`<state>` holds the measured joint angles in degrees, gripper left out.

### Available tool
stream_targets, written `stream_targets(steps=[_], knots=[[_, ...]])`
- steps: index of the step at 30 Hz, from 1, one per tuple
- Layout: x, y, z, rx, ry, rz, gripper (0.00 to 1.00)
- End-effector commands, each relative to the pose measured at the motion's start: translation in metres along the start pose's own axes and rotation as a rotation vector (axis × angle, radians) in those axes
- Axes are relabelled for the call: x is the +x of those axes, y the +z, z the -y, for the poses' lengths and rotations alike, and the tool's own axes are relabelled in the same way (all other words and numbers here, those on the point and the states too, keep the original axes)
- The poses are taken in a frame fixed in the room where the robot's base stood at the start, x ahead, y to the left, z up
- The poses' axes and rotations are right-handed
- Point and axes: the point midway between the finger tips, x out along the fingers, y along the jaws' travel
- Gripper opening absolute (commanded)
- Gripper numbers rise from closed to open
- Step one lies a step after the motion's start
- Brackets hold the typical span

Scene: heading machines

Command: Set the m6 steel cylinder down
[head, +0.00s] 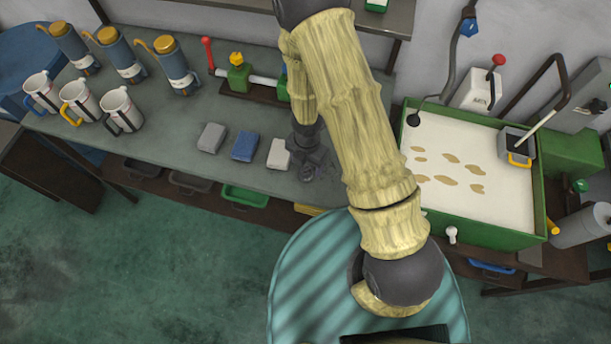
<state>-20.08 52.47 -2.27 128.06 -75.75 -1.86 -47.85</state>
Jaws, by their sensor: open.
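My gripper (309,163) is open and points down at the front part of the grey bench (200,112), just right of the white block. A small dark grey round piece (307,173) shows at its fingertips, low over or on the bench top. It may be the m6 steel cylinder, but it is too small and too covered by the fingers to be sure. I cannot tell whether it touches the fingers. My arm hides the bench to the right of the gripper.
Grey (211,137), blue (245,146) and white (279,154) blocks lie left of my gripper. A green fixture with a pipe (238,78) stands behind. Mugs (121,109) and blue canisters (176,65) stand left. A green-rimmed tub (480,238) is right. The bench's front middle-left is clear.

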Motion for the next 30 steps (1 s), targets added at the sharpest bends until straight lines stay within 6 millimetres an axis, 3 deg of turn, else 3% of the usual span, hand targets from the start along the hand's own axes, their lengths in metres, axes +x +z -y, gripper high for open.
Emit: stream_targets(steps=[14, 25, 30], knots=[[0.008, 0.001, 0.001, 0.004, 0.000, 0.000, 0.65], [0.049, -0.001, -0.001, 0.003, -0.003, 0.000, 0.65], [0.057, 0.000, -0.002, 0.005, 0.000, 0.001, 0.65]])
